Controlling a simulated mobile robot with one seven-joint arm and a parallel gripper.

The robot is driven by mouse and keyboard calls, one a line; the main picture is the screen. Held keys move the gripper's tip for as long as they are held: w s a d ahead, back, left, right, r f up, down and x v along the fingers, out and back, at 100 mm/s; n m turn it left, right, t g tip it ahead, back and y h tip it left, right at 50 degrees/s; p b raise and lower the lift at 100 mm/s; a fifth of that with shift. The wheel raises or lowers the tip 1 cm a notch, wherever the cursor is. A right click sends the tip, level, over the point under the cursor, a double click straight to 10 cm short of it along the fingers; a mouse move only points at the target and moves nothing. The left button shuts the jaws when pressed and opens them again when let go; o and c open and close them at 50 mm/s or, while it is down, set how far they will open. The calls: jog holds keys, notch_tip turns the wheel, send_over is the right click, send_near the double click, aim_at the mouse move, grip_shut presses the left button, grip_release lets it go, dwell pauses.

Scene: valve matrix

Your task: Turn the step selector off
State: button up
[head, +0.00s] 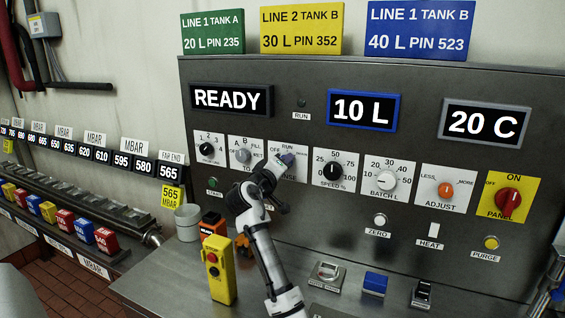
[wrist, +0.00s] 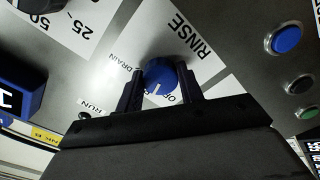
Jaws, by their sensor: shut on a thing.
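The step selector is a blue knob (head: 288,159) on a white plate marked OFF, RUN, RINSE and DRAIN, in the middle of the steel panel. In the wrist view the knob (wrist: 160,74) sits between the two black fingers of my gripper (wrist: 159,82), which are shut on its sides. Its white pointer line faces the lower edge of that view, close to the partly covered OFF label; its exact setting is hard to tell.
A grey knob (head: 243,156) is close on the left, and the black speed knob (head: 332,170) is close on the right. The READY display (head: 231,99) is above. A yellow pendant box (head: 220,270) stands on the ledge beside my arm.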

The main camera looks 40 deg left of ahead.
jog(key=shift+r+n+p, duration=0.15)
jog(key=shift+n+p, duration=0.45)
jog(key=shift+n, duration=1.05)
jog(key=shift+r+n+p, duration=0.1)
jog(key=shift+n+p, duration=0.5)
jog(key=shift+n, duration=1.05)
jog(key=o, duration=1)
jog(key=shift+f, duration=0.1)
jog(key=shift+s+f, duration=0.1)
jog(key=v, duration=1.3)
jog(key=shift+s+d, duration=0.15)
jog(key=shift+s, duration=0.1)
